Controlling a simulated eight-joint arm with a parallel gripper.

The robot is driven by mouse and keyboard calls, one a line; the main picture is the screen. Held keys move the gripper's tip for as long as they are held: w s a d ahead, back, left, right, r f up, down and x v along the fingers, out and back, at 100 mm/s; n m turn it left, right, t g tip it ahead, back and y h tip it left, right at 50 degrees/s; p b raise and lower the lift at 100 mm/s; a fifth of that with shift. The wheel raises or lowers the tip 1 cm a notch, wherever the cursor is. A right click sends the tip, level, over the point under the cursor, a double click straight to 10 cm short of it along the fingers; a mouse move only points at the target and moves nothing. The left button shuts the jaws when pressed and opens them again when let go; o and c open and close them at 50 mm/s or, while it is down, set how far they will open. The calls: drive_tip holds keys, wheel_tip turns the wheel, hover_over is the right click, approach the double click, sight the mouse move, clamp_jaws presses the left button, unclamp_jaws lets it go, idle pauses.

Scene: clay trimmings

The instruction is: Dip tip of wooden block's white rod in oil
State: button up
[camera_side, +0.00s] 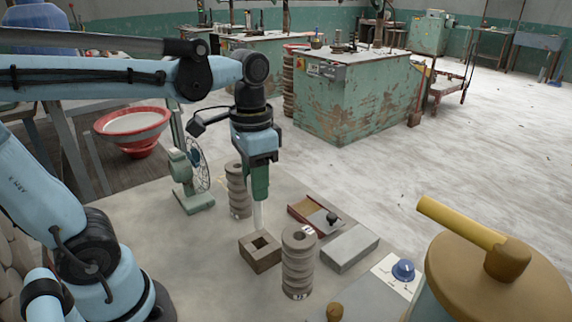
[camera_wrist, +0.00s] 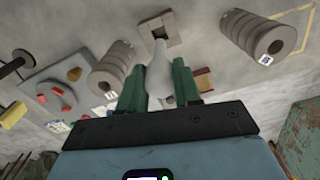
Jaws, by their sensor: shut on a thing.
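My gripper (camera_side: 260,192) points down with its green fingers shut on a white rod (camera_side: 258,216). In the wrist view the pale rod (camera_wrist: 160,78) sits between the two green fingers (camera_wrist: 160,88). The wooden block (camera_side: 260,262), with a square hole in its top, stands on the table just below. The rod's tip is close to the block's far edge; I cannot tell whether they touch. The block also shows in the wrist view (camera_wrist: 173,21), with the tip over its near side. A shallow reddish tray (camera_side: 302,218) lies to the right; I cannot tell whether it holds oil.
Ring stacks stand right of the block (camera_side: 298,268) and behind it (camera_side: 237,195). A grey slab (camera_side: 350,248) lies by the tray. A green fan (camera_side: 190,180) stands behind left. A blue dome (camera_side: 403,270) sits front right. Bare tabletop (camera_side: 150,220) lies left.

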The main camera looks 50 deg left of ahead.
drive_tip(key=shift+r, duration=0.6)
drive_tip(key=shift+w+a+r, duration=0.1)
drive_tip(key=shift+w+r, duration=0.1)
drive_tip(key=shift+w, duration=0.2)
drive_tip(key=w+a+f, duration=0.1)
drive_tip(key=w+a, duration=0.1)
drive_tip(key=w, duration=0.6)
drive_tip(key=w+a+f, duration=0.1)
drive_tip(key=w+a, duration=0.1)
drive_tip(key=w, duration=0.6)
drive_tip(key=shift+w+a+f, duration=0.1)
drive_tip(key=shift+a+f, duration=0.05)
drive_tip(key=shift+f, duration=2.45)
drive_tip(key=shift+f, duration=0.65)
drive_tip(key=shift+r, duration=0.1)
wheel_tip(320, 180, up, 7)
